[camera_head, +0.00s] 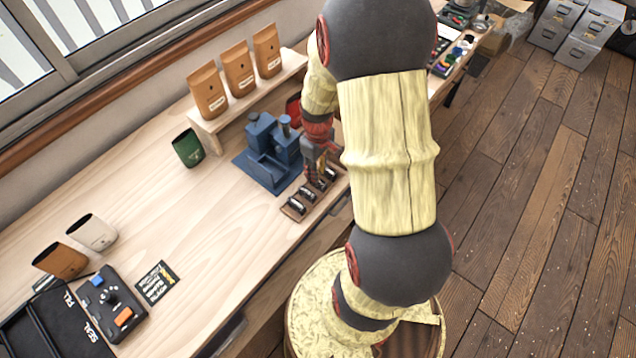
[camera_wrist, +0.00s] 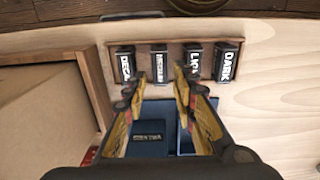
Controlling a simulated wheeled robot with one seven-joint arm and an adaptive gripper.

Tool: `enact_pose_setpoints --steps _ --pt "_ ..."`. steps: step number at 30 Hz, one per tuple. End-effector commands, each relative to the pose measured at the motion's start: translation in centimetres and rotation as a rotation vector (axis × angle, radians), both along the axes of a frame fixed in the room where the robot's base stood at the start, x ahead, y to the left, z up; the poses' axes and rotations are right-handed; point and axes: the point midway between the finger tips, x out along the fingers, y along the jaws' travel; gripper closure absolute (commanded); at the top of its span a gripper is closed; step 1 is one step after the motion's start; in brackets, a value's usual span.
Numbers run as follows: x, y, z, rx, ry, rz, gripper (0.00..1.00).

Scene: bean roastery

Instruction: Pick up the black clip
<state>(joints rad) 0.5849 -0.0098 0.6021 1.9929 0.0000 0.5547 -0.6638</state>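Several black clips with white lettering lie in a row in a shallow wooden tray (camera_head: 316,204). In the wrist view they are a left clip (camera_wrist: 125,64), a second clip (camera_wrist: 159,62), a third clip (camera_wrist: 193,60) and the DARK clip (camera_wrist: 227,61). All look black, so I cannot tell which one the task means. My gripper (camera_wrist: 156,92) is open and empty, its fingertips pointing at the middle clips. In the head view my gripper (camera_head: 320,160) is over the tray's back side; the arm hides part of that area.
A blue stand (camera_head: 268,172) with blue blocks is right beside the tray. Brown bags (camera_head: 239,69) stand on a raised wooden shelf (camera_head: 213,124) behind. A green pouch (camera_head: 187,148) stands to the left. The bench (camera_head: 215,225) left of the stand is largely clear.

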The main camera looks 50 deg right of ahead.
Motion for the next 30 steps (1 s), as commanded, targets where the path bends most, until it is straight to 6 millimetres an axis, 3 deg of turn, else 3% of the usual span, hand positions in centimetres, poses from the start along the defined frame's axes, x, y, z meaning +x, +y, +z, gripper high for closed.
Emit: enact_pose_setpoints --steps 6,9,15,26,30 --pt "-0.2 0.0 -3.5 0.003 0.004 0.0 0.73" --pt "-0.2 -0.1 -4.1 0.001 0.002 0.0 0.73" --pt "-0.1 -0.1 -4.0 0.001 0.001 0.0 0.73" --pt "-0.2 0.0 -4.0 0.001 0.001 -0.001 0.93" --pt "-0.2 0.0 -4.0 0.001 0.001 -0.001 0.94"
